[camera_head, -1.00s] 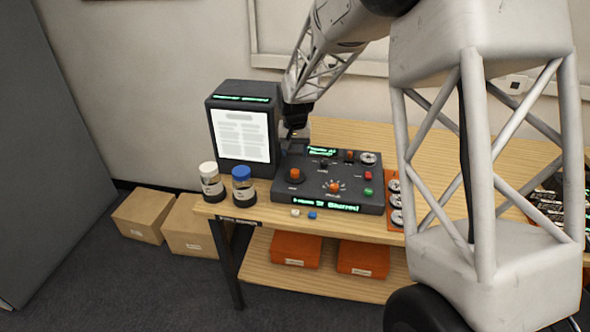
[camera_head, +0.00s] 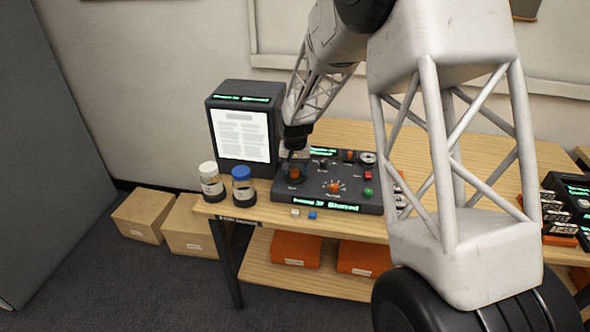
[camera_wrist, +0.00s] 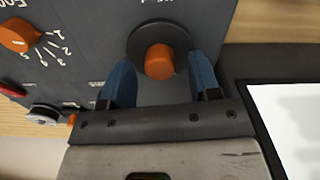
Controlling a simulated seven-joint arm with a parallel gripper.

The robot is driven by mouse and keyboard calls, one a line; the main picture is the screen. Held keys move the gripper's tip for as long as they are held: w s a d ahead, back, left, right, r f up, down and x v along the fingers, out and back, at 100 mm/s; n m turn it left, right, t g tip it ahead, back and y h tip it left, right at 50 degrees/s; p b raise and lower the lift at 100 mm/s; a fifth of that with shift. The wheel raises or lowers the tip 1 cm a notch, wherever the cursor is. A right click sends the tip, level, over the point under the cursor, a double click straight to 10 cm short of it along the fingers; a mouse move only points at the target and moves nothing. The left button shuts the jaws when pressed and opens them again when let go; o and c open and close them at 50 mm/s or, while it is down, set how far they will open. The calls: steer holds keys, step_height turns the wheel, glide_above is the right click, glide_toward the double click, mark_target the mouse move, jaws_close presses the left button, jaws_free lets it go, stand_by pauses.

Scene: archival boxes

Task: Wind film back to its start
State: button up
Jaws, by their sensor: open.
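The dark control box (camera_head: 325,190) stands on the wooden desk with a lit strip along its front. The large orange knob on a black round base (camera_wrist: 160,60) is at the box's left side. My gripper (camera_wrist: 163,82) is open, its two blue fingers on either side of the near part of this knob, and I cannot tell if they touch it. In the head view my gripper (camera_head: 295,160) is over the knob and partly hides it. A smaller orange dial (camera_head: 334,187) with numbers around it sits to the right, also in the wrist view (camera_wrist: 18,35). The reader screen (camera_head: 243,135) shows a page of blurred text.
A white-capped jar (camera_head: 211,180) and a blue-capped jar (camera_head: 243,185) stand left of the box. Small white and blue blocks (camera_head: 312,215) lie at the desk's front edge. Orange boxes (camera_head: 296,248) are on the lower shelf.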

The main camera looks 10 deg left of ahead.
steer(key=shift+f, duration=0.25)
steer(key=shift+c, duration=0.5)
steer(key=c, duration=0.8)
steer(key=shift+n, duration=0.5)
steer(key=n, duration=1)
steer(key=shift+n, duration=0.3)
